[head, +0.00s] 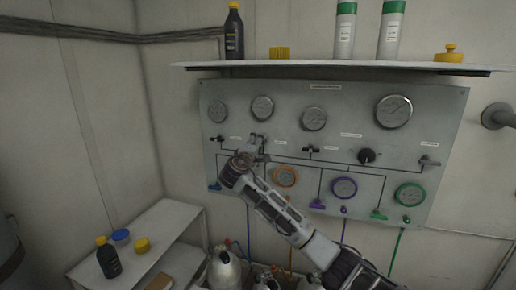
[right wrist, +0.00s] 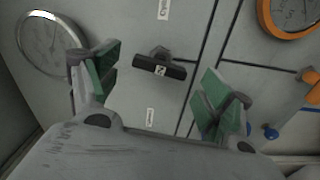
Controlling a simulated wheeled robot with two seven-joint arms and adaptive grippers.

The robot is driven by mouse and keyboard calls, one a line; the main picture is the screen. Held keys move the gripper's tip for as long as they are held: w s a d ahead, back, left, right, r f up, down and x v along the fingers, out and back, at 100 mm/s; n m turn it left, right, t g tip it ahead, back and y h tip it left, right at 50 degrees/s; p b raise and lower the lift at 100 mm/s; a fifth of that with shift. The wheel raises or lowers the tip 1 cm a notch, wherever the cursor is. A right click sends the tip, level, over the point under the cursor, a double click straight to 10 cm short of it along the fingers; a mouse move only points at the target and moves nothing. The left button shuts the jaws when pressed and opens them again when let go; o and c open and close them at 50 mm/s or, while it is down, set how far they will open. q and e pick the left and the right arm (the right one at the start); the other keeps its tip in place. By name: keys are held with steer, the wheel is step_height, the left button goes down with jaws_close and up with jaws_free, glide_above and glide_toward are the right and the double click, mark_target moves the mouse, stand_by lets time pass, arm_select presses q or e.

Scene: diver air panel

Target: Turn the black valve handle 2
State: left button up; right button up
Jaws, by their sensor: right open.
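A black valve handle (right wrist: 160,68) with a small white mark lies between the fingertips of my right gripper (right wrist: 158,90) in the right wrist view. The mark is too small to read surely. My right gripper is open, its green-padded fingers standing on either side of the handle with gaps, and it does not appear to touch it. In the head view my right gripper (head: 257,141) is at the panel (head: 335,110), left of the middle, and hides the handle there. Other black handles show at the far left (head: 217,139) and the middle (head: 310,149). My left gripper is not in view.
Several round gauges are above the handles, and an orange gauge (head: 285,176) is just below my right gripper. A shelf (head: 320,67) with bottles is above the panel. A white side table (head: 165,225) with a dark bottle (head: 108,260) stands at lower left.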

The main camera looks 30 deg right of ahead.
steer(key=v, duration=1.1)
stand_by(1.3)
